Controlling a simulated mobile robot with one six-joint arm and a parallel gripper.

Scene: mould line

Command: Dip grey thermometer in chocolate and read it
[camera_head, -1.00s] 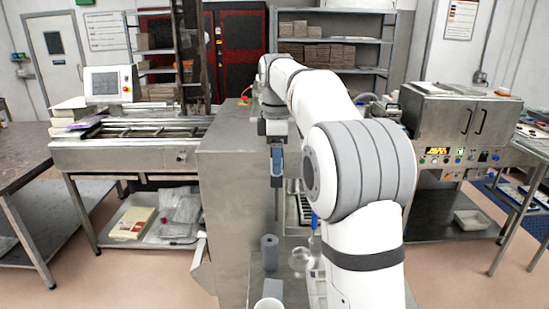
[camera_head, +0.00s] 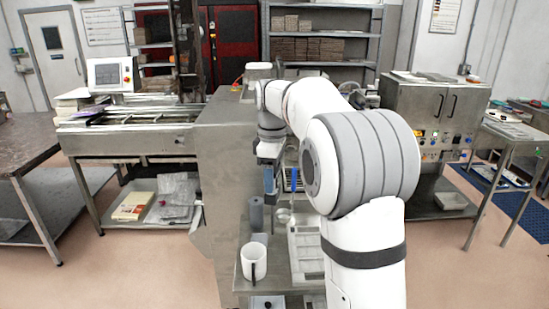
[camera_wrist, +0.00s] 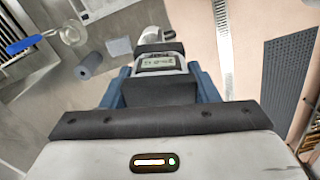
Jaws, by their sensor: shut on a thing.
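My gripper (camera_wrist: 160,82) is shut on the grey thermometer (camera_wrist: 160,63) in the wrist view. The thermometer's small display faces the camera, but its digits are too small to read surely. Its probe is hidden. In the head view my gripper (camera_head: 268,180) hangs above the steel bench beside the large machine; the thermometer cannot be made out there. A white mug (camera_head: 254,262) stands near the bench's front edge, and a white shape beyond the thermometer in the wrist view may be this mug. I cannot make out any chocolate.
A dark grey cylinder (camera_head: 257,214) stands behind the mug; it also shows in the wrist view (camera_wrist: 89,64). A blue-handled ladle (camera_wrist: 71,33) lies near it. A tall steel housing (camera_head: 225,165) borders the left side. A control cabinet (camera_head: 432,115) stands at right.

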